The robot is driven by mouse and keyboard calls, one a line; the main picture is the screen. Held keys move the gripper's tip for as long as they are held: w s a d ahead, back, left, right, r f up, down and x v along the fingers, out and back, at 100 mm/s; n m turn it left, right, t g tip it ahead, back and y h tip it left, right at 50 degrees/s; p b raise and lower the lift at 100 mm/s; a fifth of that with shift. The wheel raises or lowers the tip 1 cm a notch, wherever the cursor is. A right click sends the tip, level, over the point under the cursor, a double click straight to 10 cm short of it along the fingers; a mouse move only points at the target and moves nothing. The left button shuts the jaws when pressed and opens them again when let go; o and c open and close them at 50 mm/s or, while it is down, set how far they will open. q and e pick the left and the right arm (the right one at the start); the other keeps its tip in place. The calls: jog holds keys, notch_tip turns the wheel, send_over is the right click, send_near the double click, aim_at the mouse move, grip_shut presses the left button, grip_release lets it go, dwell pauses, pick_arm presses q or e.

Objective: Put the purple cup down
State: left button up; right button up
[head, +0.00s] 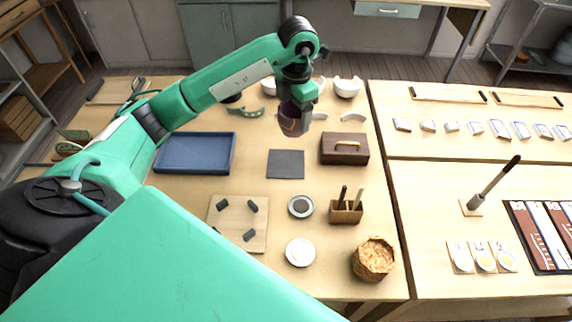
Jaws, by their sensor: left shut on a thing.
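The purple cup (292,120) is in my left gripper (297,100), in the upper middle of the head view. My left arm comes in from the left and reaches over the table. The gripper is shut on the cup, and its wrist hides part of the cup's top. The cup appears held above the wooden table (262,210); its exact height is hard to tell. A dark grey square mat (286,164) lies bare just below it in the picture. My right gripper is not in view.
A blue tray (195,173) lies left of the mat. White bowl pieces (346,87) lie behind. A board with dark blocks (222,238), small dishes (300,252), a tool holder (346,211) and a basket (374,259) stand nearer.

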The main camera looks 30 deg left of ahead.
pick_arm(q)
jog(key=n, duration=0.2)
jog(key=w+a+n, duration=0.1)
jog(key=n, duration=0.1)
jog(key=a+n, duration=0.1)
jog(key=shift+w+a+r+n+b, duration=0.1)
jog(key=shift+w+r+n+b, duration=0.05)
jog(key=shift+r+n+b, duration=0.2)
jog(key=f+n, duration=0.1)
jog(key=f, duration=0.5)
jog(key=a+f+n+p, duration=0.1)
jog(key=f+n, duration=0.1)
jog(key=f, duration=0.4)
jog(key=w+f+n+p, duration=0.1)
jog(key=f+n, duration=0.1)
jog(key=f, duration=0.4)
jog(key=shift+a+f, duration=0.35)
jog(key=shift+a, duration=0.05)
jog(key=shift+f+p, duration=0.3)
jog(key=shift+f, duration=0.05)
jog(key=shift+f, duration=0.1)
